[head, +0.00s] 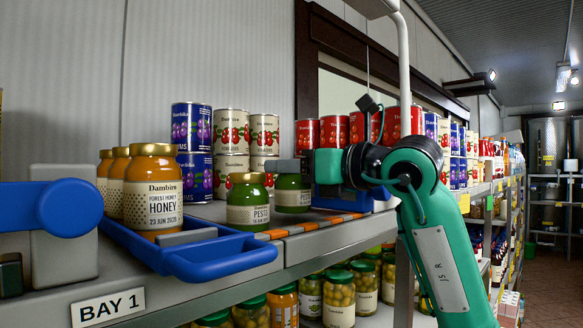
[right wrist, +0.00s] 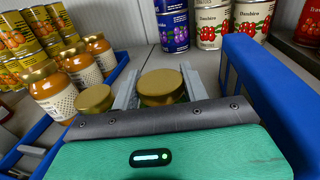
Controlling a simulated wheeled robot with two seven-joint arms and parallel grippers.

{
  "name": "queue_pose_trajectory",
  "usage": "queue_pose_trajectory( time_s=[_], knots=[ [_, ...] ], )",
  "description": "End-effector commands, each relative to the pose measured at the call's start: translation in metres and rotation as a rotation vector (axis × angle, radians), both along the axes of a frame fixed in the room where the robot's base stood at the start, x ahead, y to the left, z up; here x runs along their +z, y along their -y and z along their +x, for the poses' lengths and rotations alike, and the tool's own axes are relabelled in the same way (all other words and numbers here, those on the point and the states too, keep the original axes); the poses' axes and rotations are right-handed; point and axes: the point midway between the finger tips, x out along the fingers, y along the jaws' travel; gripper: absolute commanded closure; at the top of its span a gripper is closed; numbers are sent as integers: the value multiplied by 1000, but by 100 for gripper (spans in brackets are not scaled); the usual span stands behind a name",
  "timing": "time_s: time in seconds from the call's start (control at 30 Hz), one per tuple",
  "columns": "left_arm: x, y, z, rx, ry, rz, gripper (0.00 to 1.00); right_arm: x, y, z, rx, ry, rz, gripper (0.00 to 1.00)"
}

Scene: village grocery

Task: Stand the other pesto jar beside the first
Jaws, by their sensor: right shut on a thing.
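The first pesto jar (head: 248,205), green with a cream label, stands upright near the shelf's front edge, right of the honey tray. My right gripper (head: 296,170) is shut on the other pesto jar (head: 293,197), just right of the first and slightly farther back. It is upright; I cannot tell whether its base touches the shelf. In the right wrist view, the grey fingers of my right gripper (right wrist: 160,90) flank the held jar's gold-looking lid (right wrist: 160,83). The first jar's lid (right wrist: 94,98) is close to the left finger. My left gripper is not identifiable.
Several honey jars (head: 153,192) stand in a blue tray (head: 222,255) at left. A blue part (right wrist: 265,80) lies right of the gripper. Below is a shelf of olive jars (head: 338,298).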

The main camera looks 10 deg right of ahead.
Motion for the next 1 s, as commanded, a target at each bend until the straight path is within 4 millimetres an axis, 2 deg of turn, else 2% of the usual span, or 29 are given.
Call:
queue_pose_trajectory(
  time_s=[0.17,0.6,0.63,0.7,1.0],
  knots=[
    [6,1,0,0,1,-1,33,-10,0,-1,1,1,1,88],
    [0,1,0,0,1,-1,33,-17,0,-1,0,3,1,88],
    [1,1,0,0,1,-1,33,-15,0,0,0,1,0,49],
    [2,1,0,0,1,-1,33,-15,0,0,1,1,1,36],
    [3,0,0,0,1,-1,33,-15,0,0,1,1,1,33]
  ],
)
